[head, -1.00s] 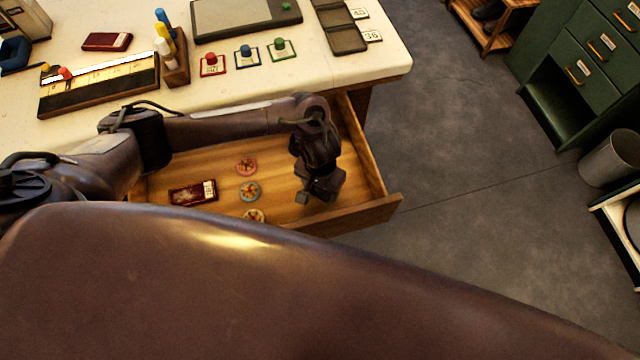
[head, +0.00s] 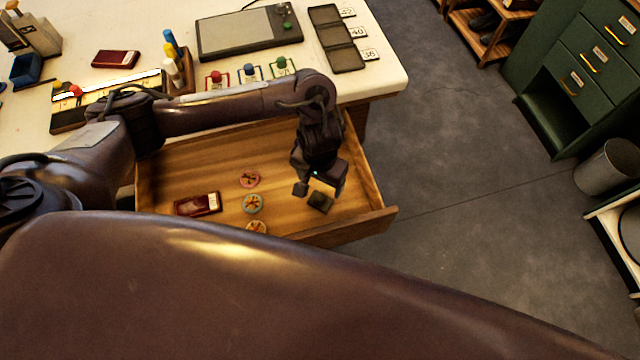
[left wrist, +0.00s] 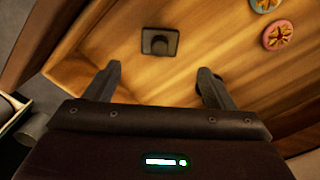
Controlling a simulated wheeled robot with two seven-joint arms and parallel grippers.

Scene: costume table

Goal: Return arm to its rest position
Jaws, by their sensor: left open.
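My left gripper (head: 318,182) is over the right part of the open wooden drawer (head: 215,160). In the left wrist view its two fingers (left wrist: 160,85) are spread apart with nothing between them. A small dark square piece with a knob (left wrist: 159,42) lies on the drawer floor beyond the fingertips, apart from them. In the head view this dark piece (head: 320,201) shows just below the gripper. My right gripper is not in view.
The drawer also holds a dark red box (head: 198,204) and several round patterned discs (head: 250,179). The cream table top (head: 390,75) carries a dark pad, coloured stamps and a partitioned tray (head: 337,38).

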